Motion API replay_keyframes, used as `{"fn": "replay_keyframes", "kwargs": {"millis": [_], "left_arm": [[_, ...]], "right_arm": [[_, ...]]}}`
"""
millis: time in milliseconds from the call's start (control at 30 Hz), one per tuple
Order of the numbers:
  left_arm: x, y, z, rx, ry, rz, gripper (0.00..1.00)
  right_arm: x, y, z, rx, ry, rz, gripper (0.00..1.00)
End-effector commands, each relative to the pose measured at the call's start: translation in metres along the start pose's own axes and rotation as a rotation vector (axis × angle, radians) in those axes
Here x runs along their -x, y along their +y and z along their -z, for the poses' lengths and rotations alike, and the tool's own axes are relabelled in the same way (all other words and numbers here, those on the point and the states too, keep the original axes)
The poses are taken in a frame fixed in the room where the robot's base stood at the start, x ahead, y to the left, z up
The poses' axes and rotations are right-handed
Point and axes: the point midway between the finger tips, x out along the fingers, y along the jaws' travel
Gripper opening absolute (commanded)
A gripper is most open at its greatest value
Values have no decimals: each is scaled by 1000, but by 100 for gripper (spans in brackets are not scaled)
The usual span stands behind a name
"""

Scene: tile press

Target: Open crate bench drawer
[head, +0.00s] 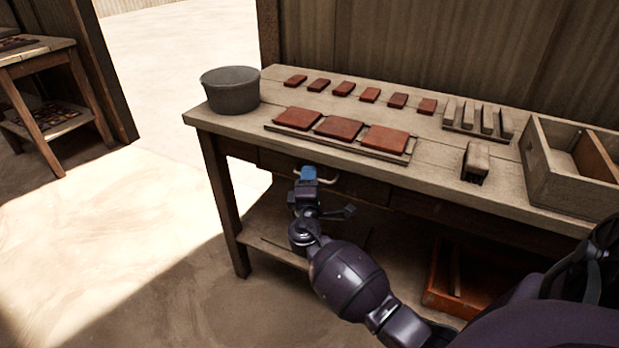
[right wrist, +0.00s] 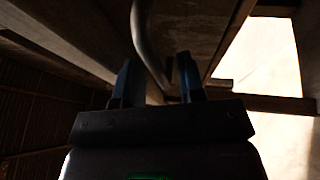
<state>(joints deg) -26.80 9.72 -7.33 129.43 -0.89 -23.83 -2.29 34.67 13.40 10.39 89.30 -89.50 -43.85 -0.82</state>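The crate bench (head: 440,160) is a wooden table, with a wooden drawer front (head: 358,187) under its top. The drawer front looks flush with the bench, so the drawer appears closed. A pale curved handle (head: 329,180) is on the drawer front. My right gripper (head: 308,174) is at the handle. In the right wrist view, the right gripper's blue fingers (right wrist: 157,82) are apart, with the curved handle (right wrist: 144,45) between them and gaps showing beside it. My left gripper is not in view.
On the bench top are a grey bucket (head: 231,92), red tiles (head: 341,128) on a board, several smaller tiles, a slotted rack (head: 478,118) and a divided wooden box (head: 540,170). An orange-brown crate (head: 440,283) sits below. Open floor lies left.

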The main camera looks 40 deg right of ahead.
Motion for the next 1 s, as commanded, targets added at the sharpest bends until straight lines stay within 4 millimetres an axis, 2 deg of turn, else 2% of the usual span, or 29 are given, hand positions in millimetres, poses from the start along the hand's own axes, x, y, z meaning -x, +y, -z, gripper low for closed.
{"fn": "replay_keyframes", "kwargs": {"millis": [133, 400, 633, 667, 1000], "left_arm": [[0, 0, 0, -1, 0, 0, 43], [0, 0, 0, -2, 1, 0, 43], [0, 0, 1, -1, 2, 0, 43], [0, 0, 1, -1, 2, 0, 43], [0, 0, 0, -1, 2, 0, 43]], "right_arm": [[-7, -1, 0, 1, 0, 1, 36], [-8, 0, 0, 0, 0, 1, 36], [-7, 0, 0, 0, 0, 1, 2], [-7, 0, 0, 0, 0, 1, 0], [-7, 0, 0, 0, 1, 1, 0]]}}
